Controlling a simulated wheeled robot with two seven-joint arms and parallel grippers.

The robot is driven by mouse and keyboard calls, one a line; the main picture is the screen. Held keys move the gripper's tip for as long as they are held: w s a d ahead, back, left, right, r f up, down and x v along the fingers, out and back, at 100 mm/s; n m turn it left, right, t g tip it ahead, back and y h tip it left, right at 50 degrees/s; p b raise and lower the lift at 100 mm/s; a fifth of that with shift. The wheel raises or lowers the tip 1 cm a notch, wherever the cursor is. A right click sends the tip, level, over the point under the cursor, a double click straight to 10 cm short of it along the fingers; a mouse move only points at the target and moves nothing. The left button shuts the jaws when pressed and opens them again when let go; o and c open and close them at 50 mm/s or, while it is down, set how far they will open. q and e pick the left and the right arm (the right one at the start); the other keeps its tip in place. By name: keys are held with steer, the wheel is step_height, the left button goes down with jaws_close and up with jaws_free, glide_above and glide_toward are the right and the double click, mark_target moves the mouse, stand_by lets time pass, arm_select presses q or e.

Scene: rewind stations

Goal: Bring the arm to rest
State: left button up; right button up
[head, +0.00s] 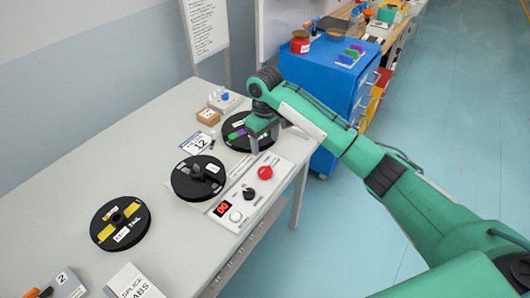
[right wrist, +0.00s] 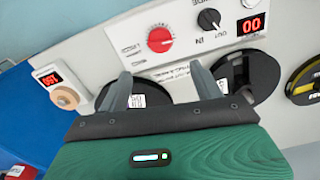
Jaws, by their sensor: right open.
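My right gripper (head: 262,138) hangs at the end of my green arm, over or close above the black reel with green and purple labels (head: 234,134). In the right wrist view its two grey fingers stand wide apart, with nothing held between them (right wrist: 163,88). Part of a black reel (right wrist: 152,94) shows behind the fingers. The gripper covers part of that reel in the head view, and I cannot tell whether they touch. My left gripper is not in view.
The grey table (head: 150,125) holds a control panel (head: 262,190) with a red knob (head: 265,172), black knob (head: 249,194) and display reading 00 (head: 222,208). Other black reels lie at the middle (head: 184,185) and left (head: 108,214). A blue cabinet (head: 318,75) stands behind. Floor at right is clear.

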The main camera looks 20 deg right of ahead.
steer(key=shift+r, duration=0.45)
